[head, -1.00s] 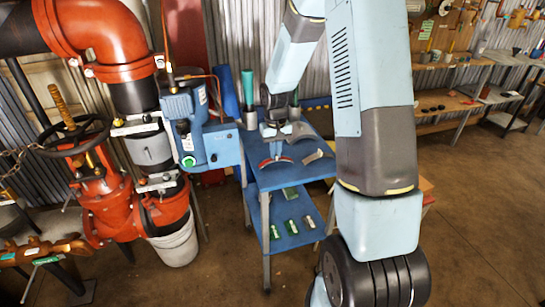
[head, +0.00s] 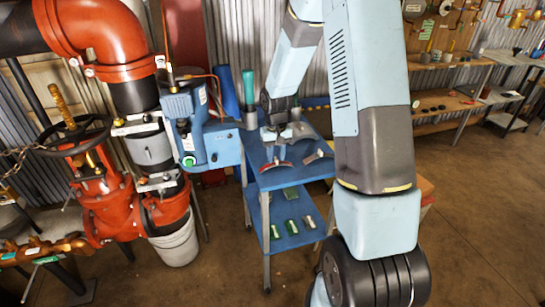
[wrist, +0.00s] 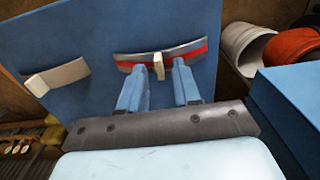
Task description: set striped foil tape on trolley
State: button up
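The striped foil tape (head: 276,166) is a curved silver piece with a red stripe. It rests on the top of the blue trolley (head: 300,179). In the wrist view the tape (wrist: 188,50) has a pale upright tab in its middle, over the trolley's blue top (wrist: 75,30). My gripper (wrist: 157,69) is open, its two blue fingers standing on either side of the tab with gaps. In the head view my gripper (head: 275,155) is low over the tape. Whether a finger touches the tape cannot be told.
A plain grey curved piece (head: 318,156) with a pale tab lies right of the tape. Teal and blue rolls (head: 248,88) stand at the trolley's back left. A blue pump (head: 205,140) and red pipework stand left. Small green-and-silver items lie on the lower shelf (head: 290,240).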

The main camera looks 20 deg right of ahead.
aim_at(276, 158)
notch_tip(276, 158, up, 12)
jog(key=s+r+t, duration=0.3)
jog(key=s+r, duration=1)
jog(key=r, duration=0.2)
jog(key=s+r+t, duration=0.1)
jog(key=s+r, duration=0.1)
jog(key=s, duration=0.5)
jog(key=s+r+t, duration=0.1)
jog(key=s+r, duration=0.1)
jog(key=s, duration=0.6)
jog(key=shift+s+a+r+t, duration=0.2)
jog(key=shift+a+r+t, duration=0.1)
jog(key=shift+a, duration=0.1)
